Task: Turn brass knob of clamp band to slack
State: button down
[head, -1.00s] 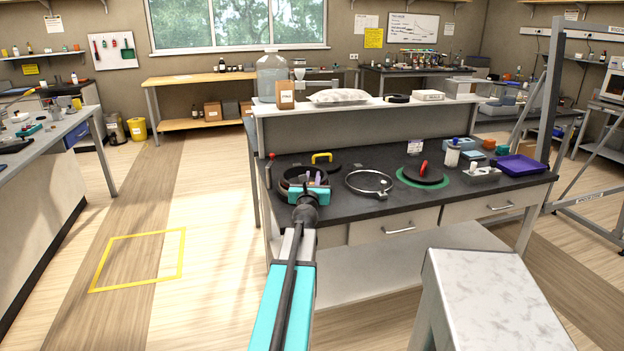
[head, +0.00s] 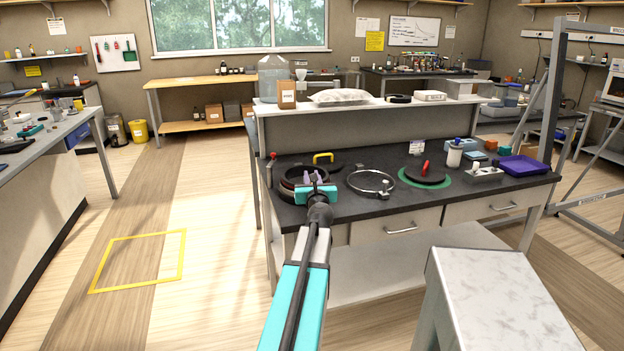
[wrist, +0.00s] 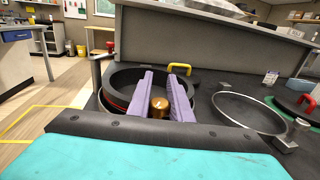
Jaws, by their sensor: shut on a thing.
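A small brass knob (wrist: 159,107) shows in the wrist view between the two purple fingers of my gripper (wrist: 160,82), at the near side of a black round port ring (wrist: 122,80). My gripper is shut on the knob. In the head view my gripper (head: 313,178) reaches over the near edge of the same black ring (head: 287,180), at the left end of the bench.
A loose silver ring (head: 372,194) lies on the dark bench top (head: 340,213) to the right. A yellow handle (head: 323,157) stands behind the port. A red-handled black disc (head: 425,178) lies on a green mat farther right. A grey-topped stand (head: 495,290) is in the right foreground.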

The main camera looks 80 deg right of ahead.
jog(key=shift+w+a+f+n+t+y+b, duration=0.15)
jog(key=shift+n+t+y+b, duration=0.35)
jog(key=shift+n+t, duration=0.4)
jog(key=shift+w+r+n+t+y+b, duration=0.15)
jog(key=shift+n+t+y+b, duration=0.4)
jog(key=shift+t, duration=0.7)
jog(key=shift+w+a+f+n+t+y+b, duration=0.1)
jog(key=shift+w+f+n+t+y+b, duration=0.25)
jog(key=shift+n+t, duration=0.6)
jog(key=shift+w+a+r+n+t+y+b, duration=0.1)
jog(key=shift+n+t+y+b, duration=0.1)
jog(key=shift+n+t+y, duration=0.25)
jog(key=shift+w+a+r+n+t+y+b, duration=0.1)
jog(key=shift+a+n+t+y+b, duration=0.15)
jog(key=shift+t+y, duration=0.3)
jog(key=shift+r+n+t+y+b, duration=0.1)
jog(key=shift+n+t+y+b, duration=0.05)
jog(key=shift+n+t+y, duration=0.3)
jog(key=shift+w, duration=0.1)
jog(key=c, duration=1.6)
grip_release()
jog(key=shift+c, duration=0.2)
jog(key=shift+a, duration=0.1)
